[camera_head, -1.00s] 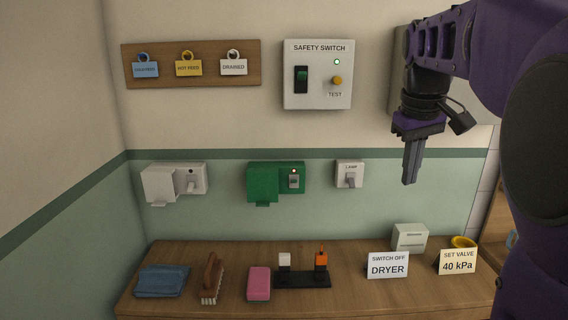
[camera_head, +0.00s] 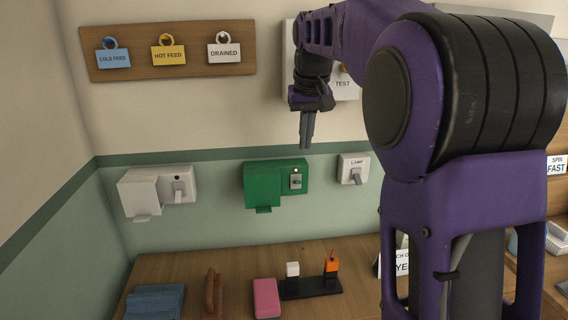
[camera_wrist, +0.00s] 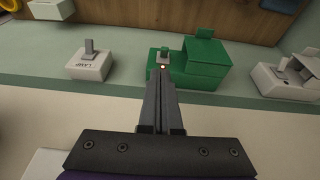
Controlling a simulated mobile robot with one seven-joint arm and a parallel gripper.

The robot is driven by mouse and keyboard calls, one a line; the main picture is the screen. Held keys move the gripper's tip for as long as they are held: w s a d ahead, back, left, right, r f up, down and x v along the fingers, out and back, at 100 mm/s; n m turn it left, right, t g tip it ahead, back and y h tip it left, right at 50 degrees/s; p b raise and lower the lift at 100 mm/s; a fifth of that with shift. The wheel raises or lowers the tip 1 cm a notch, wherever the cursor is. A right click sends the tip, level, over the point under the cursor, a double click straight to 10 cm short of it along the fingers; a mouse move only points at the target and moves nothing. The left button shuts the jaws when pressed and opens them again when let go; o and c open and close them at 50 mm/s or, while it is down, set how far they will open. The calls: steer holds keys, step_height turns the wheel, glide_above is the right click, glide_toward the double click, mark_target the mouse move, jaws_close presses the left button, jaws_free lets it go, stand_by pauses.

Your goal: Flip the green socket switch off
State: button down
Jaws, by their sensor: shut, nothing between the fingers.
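The green socket (camera_head: 262,184) is on the wall, with a cover flap on its left part and a small grey switch (camera_head: 296,181) on its right part. A small light shows by the switch. In the wrist view the green socket (camera_wrist: 203,66) is upside down, its switch (camera_wrist: 163,58) just beyond my fingertips. My gripper (camera_head: 306,146) is shut and empty, pointing down, just above the socket's right part in the head view. The wrist view shows the fingers (camera_wrist: 160,75) together, their tips overlapping the switch's lower edge in the picture; I cannot tell if they touch.
A white socket (camera_head: 160,190) is left of the green one, and a lamp switch (camera_head: 354,169) is right. Hanging tags (camera_head: 168,54) are above. Below, the counter holds a pink sponge (camera_head: 266,298) and a black stand (camera_head: 310,289). My arm hides the safety switch box's middle.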

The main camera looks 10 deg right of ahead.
mark_target(297, 168)
steer(key=shift+w+a, duration=0.5)
steer(key=shift+f, duration=0.1)
steer(key=b+x, duration=0.1)
steer(key=x, duration=0.8)
steer(key=shift+w+a+f, duration=0.1)
steer(key=shift+w+f, duration=0.05)
steer(key=shift+f, duration=0.25)
